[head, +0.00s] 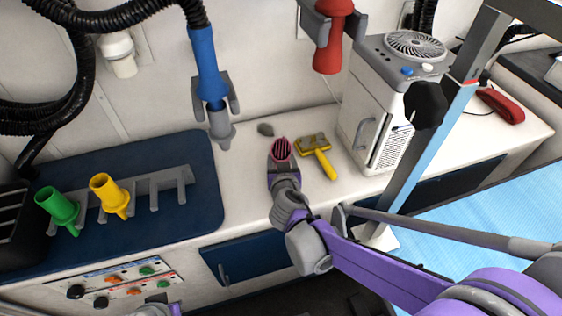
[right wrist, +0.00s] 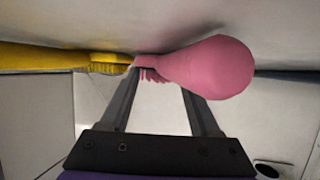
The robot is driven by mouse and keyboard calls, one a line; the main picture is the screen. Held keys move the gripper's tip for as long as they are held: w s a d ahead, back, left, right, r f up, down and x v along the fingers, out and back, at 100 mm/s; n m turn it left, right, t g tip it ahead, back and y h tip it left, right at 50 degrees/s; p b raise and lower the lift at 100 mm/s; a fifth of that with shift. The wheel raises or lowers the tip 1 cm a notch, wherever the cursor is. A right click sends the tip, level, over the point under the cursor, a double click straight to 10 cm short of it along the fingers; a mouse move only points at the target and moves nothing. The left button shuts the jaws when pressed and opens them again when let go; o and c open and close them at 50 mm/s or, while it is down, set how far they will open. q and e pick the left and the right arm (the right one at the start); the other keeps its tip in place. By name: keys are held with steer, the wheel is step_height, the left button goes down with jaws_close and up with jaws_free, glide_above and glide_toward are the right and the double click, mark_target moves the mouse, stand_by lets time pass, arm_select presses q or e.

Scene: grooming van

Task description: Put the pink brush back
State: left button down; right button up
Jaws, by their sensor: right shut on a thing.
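The pink brush (head: 281,149) shows at the end of my right arm in the head view, with a dark face turned up. In the right wrist view the pink brush (right wrist: 215,68) has a thick rounded end to the right and short bristles by the fingers. My right gripper (head: 283,166) is shut on it, over or at the white counter (head: 240,178); its exact height is hard to tell. In the right wrist view the fingers of my right gripper (right wrist: 160,85) reach up to it.
A yellow brush (head: 319,158) lies just right of the pink one. A small grey lump (head: 265,129) lies behind. A white fan unit (head: 388,105) stands right. A grey rack (head: 143,184) with green and yellow nozzles is left. A blue dryer (head: 206,68) hangs above.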

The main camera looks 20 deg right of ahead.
steer(key=o, duration=1.4)
steer(key=shift+s+r, duration=0.1)
steer(key=shift+r, duration=0.1)
steer(key=p+v, duration=0.3)
steer(key=v, duration=0.8)
steer(key=shift+s+r, duration=0.1)
steer(key=shift+s, duration=0.2)
steer(key=s+d+f+g+h, duration=0.1)
steer(key=s+d+f+g, duration=0.15)
steer(key=s+d, duration=0.25)
steer(key=s+f+g+y, duration=0.1)
steer(key=s+g, duration=0.1)
steer(key=s, duration=0.2)
steer(key=s+f+n+g+y, duration=0.1)
steer(key=s+g, duration=0.1)
steer(key=s, duration=0.3)
steer(key=s+f+n+g+y, duration=0.1)
steer(key=s+f+g, duration=0.1)
steer(key=s, duration=0.2)
steer(key=shift+s+a+f+y, duration=0.1)
steer(key=shift+s+y, duration=0.1)
steer(key=shift+y, duration=0.1)
